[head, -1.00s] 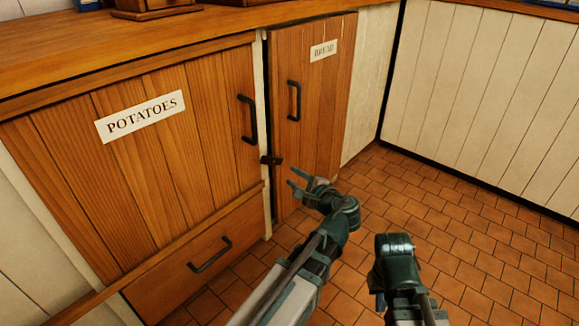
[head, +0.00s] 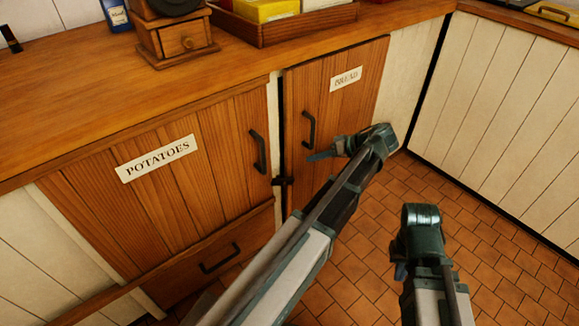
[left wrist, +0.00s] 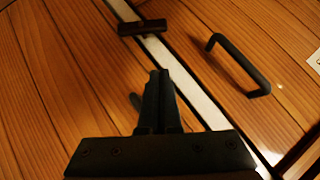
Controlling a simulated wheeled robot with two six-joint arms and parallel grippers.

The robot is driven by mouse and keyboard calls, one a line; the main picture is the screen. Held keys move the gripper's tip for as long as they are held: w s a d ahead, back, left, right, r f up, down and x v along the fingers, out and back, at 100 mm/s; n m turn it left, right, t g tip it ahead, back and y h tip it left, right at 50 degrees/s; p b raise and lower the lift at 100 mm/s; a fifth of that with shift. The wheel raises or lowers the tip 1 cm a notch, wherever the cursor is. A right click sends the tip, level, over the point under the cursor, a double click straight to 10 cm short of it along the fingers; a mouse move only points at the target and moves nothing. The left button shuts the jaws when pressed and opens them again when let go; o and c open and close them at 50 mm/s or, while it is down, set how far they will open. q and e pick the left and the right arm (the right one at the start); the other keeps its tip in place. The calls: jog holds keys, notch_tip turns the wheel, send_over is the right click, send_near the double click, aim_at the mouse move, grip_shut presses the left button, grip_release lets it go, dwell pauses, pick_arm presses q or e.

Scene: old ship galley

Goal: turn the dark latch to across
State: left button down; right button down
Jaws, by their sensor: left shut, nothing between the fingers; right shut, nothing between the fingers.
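The dark latch (head: 283,181) is a short bar low between the POTATOES door (head: 200,180) and the BREAD door (head: 345,105). In the left wrist view the latch (left wrist: 142,27) lies crosswise over the pale strip. My left gripper (head: 312,157) is shut and empty, in front of the BREAD door, above and right of the latch in the head view. Its closed fingers (left wrist: 158,75) show in the left wrist view, apart from the latch. My right gripper (head: 399,270) is shut and empty over the floor, its fingers partly hidden.
A dark handle is on the POTATOES door (head: 258,152) and another on the BREAD door (head: 308,128), close to my left gripper. A drawer (head: 235,240) is below. The counter (head: 90,95) holds a wooden grinder (head: 180,40) and a tray (head: 265,30). The tiled floor (head: 480,240) is clear.

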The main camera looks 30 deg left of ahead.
pick_arm(q)
jog(key=b, duration=0.8)
send_over(283, 181)
jog(key=d, duration=0.2)
notch_tip(283, 181, down, 8)
jog(key=shift+s+a+f+b, duration=0.2)
jog(key=shift+a+f+b, duration=0.05)
jog(key=shift+f+b, duration=0.45)
jog(key=shift+s, duration=0.1)
jog(key=shift+s+a+t+p, duration=0.1)
jog(key=shift+s+t+p, duration=0.05)
jog(key=shift+t+p, duration=0.15)
